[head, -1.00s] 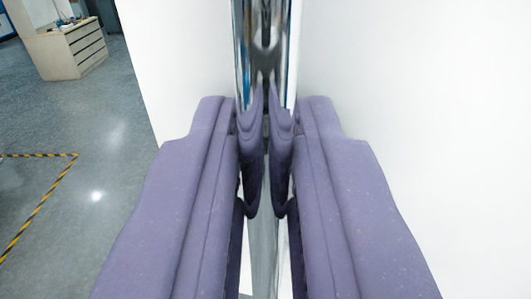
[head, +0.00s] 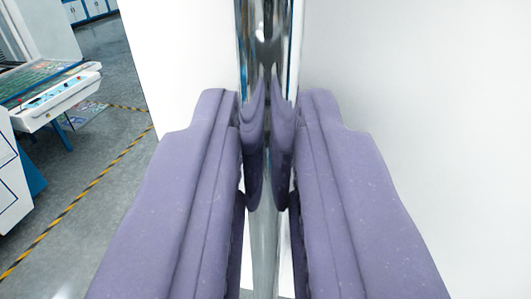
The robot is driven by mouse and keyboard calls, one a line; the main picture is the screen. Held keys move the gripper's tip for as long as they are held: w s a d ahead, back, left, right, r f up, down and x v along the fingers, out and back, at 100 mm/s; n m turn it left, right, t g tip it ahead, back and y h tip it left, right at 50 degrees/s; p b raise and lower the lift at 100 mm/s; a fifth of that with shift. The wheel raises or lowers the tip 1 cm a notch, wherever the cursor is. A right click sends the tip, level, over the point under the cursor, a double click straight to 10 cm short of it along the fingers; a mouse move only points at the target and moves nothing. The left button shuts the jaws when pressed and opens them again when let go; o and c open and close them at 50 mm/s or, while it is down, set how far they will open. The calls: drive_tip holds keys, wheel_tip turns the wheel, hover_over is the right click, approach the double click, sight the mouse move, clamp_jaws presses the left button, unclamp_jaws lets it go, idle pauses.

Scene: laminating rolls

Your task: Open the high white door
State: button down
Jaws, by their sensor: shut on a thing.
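The high white door fills much of the view, with a plain white surface on the right (head: 430,120) and a narrower white strip on the left ending at a vertical edge. A shiny chrome bar handle (head: 266,40) runs upright through the middle of the view. My purple gripper (head: 267,185) is shut on the handle, one finger on each side of it. The fingers reflect in the chrome. The fingers hide part of the handle and the door behind them.
Left of the door's edge lies a grey floor with yellow-black striped tape (head: 80,200). A white machine with a green top (head: 50,90) stands at the left. Blue-fronted cabinets (head: 88,8) stand farther back. Some floor between them is clear.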

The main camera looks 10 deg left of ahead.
drive_tip(key=shift+r, duration=0.1)
drive_tip(key=c, duration=1.3)
unclamp_jaws()
drive_tip(key=shift+w, duration=0.1)
drive_tip(key=shift+c, duration=0.2)
drive_tip(key=s+d+p, duration=0.1)
drive_tip(key=s+p, duration=0.1)
drive_tip(key=s, duration=0.5)
drive_tip(key=shift+s+d, duration=0.25)
drive_tip(key=shift+s, duration=0.15)
